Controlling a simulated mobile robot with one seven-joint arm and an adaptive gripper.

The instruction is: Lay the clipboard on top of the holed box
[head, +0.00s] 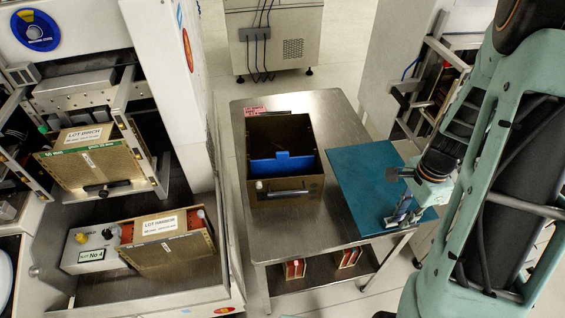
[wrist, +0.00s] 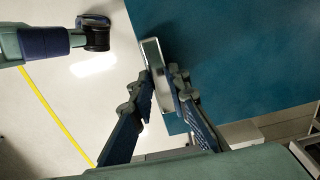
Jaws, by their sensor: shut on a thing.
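The clipboard is a flat teal board (head: 365,180) at the right side of the steel table, reaching past the table's right edge. I cannot tell whether it rests on the table or is just above it. In the wrist view the teal board (wrist: 235,55) fills the upper right, with a silver clip (wrist: 152,55) at its edge. My gripper (head: 403,213) is at its near right part; in the wrist view its fingers (wrist: 162,98) are shut on the clipboard at the clip. The holed box (head: 260,188) is a dark, open-topped box left of the clipboard, with a front handle.
A blue piece (head: 283,168) is inside the box. The steel table (head: 300,225) has bare top in front of the box. A machine with labelled boxes (head: 92,160) stands left. Small red items (head: 294,269) lie on the lower shelf. A cabinet (head: 275,40) stands behind.

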